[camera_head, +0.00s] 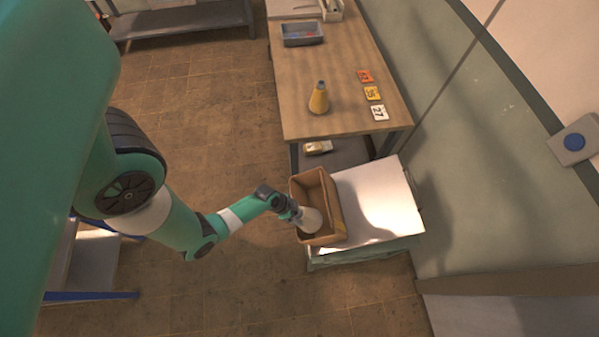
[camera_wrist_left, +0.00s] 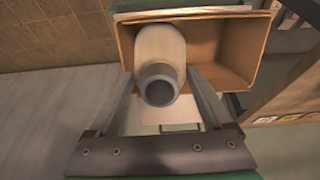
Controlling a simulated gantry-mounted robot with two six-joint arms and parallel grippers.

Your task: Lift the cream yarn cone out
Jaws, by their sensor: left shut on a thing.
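The cream yarn cone (camera_head: 311,219) is at the near end of an open cardboard box (camera_head: 318,178). In the left wrist view the cone (camera_wrist_left: 160,52) shows its narrow dark-ringed tip toward the camera, with the box (camera_wrist_left: 237,72) around and behind it. My left gripper (camera_head: 298,213) reaches the box from the left. In the left wrist view its two fingers (camera_wrist_left: 160,90) are on either side of the cone's tip, shut on it. I cannot tell whether the cone's base still touches the box floor. My right gripper is not in view.
The box stands on a white-topped surface (camera_head: 378,203) with clear room to its right.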

